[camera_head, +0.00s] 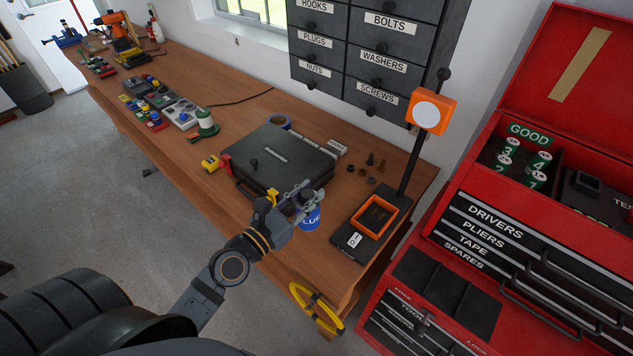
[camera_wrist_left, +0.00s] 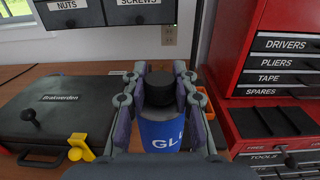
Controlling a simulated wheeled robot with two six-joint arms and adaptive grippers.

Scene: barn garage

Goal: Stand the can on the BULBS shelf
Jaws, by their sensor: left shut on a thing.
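A blue can (camera_head: 310,218) with white lettering, partly readable as GLUE, is at the front edge of the workbench, right of the black case. My left gripper (camera_head: 302,195) is shut on it from the near side. In the left wrist view the can (camera_wrist_left: 161,134) has a black cap and looks upright between the fingers (camera_wrist_left: 160,76). I cannot tell whether its base touches the bench. No shelf marked BULBS shows in either view. My right gripper is not in view.
The workbench (camera_head: 238,105) holds the black case (camera_head: 283,158), a yellow tape measure (camera_head: 210,163) and an orange tray on a black stand (camera_head: 374,216). Labelled drawers (camera_head: 345,50) hang above. A red tool chest (camera_head: 450,235) stands at the right. Open floor lies at the left.

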